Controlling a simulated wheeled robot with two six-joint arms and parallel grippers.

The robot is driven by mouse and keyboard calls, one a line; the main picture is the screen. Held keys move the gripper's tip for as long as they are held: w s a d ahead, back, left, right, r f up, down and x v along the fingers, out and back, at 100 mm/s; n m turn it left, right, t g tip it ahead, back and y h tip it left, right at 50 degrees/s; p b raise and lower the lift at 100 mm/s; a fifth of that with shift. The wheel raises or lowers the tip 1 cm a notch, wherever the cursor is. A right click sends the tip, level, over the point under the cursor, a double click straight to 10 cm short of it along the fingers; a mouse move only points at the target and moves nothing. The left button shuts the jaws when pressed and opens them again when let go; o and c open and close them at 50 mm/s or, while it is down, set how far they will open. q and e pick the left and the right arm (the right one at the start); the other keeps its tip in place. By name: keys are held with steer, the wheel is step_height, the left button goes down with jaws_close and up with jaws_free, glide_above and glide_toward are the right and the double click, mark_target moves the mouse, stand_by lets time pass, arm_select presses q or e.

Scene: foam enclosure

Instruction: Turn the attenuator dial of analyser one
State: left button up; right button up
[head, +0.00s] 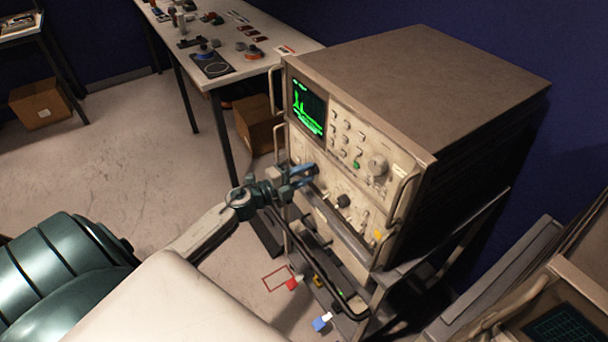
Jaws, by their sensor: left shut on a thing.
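Analyser one is a beige boxed instrument (425,75) with a lit green trace on its screen (309,106) and a front panel of buttons and knobs. My left gripper (308,173) reaches in from the left, at the left part of the lower front panel. Its blue-tipped fingers are shut on a dial there, which I take to be the attenuator dial; the fingers largely hide it, so its pointer and marks cannot be read. A black knob (343,200) sits just right of the fingers. A large pale knob (377,165) is on the upper panel. My right gripper is not in view.
Metal handles (405,199) stick out at the panel's sides. A workbench (274,32) with small parts stands behind left. Another instrument (562,322) is at lower right.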

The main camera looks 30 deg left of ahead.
arm_select(q)
steer(key=o, duration=1)
steer(key=shift+c, duration=0.2)
steer(key=shift+s, duration=0.1)
steer(key=shift+s+a+f+b, duration=0.15)
steer(key=shift+s+b, duration=0.1)
steer(key=shift+b, duration=0.05)
steer(key=b+v, duration=0.1)
steer(key=v, duration=0.9)
steer(key=shift+b, duration=0.3)
